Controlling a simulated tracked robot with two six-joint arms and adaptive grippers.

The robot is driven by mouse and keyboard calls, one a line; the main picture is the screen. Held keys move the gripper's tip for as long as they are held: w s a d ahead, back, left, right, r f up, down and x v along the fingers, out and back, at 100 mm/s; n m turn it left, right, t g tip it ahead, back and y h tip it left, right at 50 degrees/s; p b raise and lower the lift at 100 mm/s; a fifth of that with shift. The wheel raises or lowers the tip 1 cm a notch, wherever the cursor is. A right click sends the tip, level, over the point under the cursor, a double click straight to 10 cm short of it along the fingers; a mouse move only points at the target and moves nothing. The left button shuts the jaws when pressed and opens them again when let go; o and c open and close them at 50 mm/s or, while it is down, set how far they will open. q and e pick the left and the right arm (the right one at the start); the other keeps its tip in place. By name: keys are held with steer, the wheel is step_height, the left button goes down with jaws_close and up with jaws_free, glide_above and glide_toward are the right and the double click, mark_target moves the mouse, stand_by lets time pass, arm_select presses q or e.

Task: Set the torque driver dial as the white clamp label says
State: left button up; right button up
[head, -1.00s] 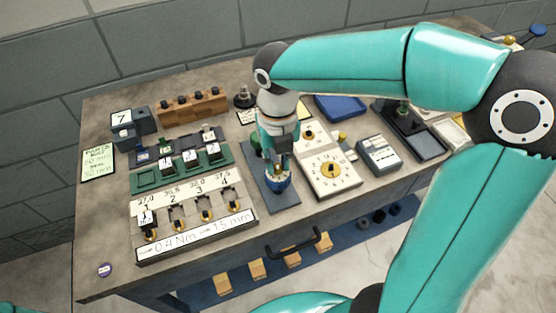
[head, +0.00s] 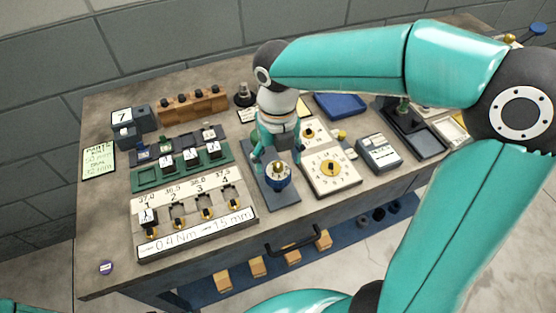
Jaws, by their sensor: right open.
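A round blue device with a white dial face and a yellow centre (head: 278,174) stands on a dark grey plate (head: 284,203); it looks like the torque driver, but its marks are too small to read. My right gripper (head: 271,152) is open and empty, just behind and above the dial, with its fingers apart. Whether a finger still touches the dial, I cannot tell. A long white label (head: 196,235) on the front of the clamp rack reads "0.4 Nm" and "15 mm". My left gripper is out of view.
Green blocks (head: 146,179) and the numbered clamp rack (head: 137,203) fill the left. The front left bench corner is mostly clear.

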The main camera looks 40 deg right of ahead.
mark_target(278, 163)
steer(key=shift+r+p, duration=3.45)
steer(key=shift+r, duration=0.5)
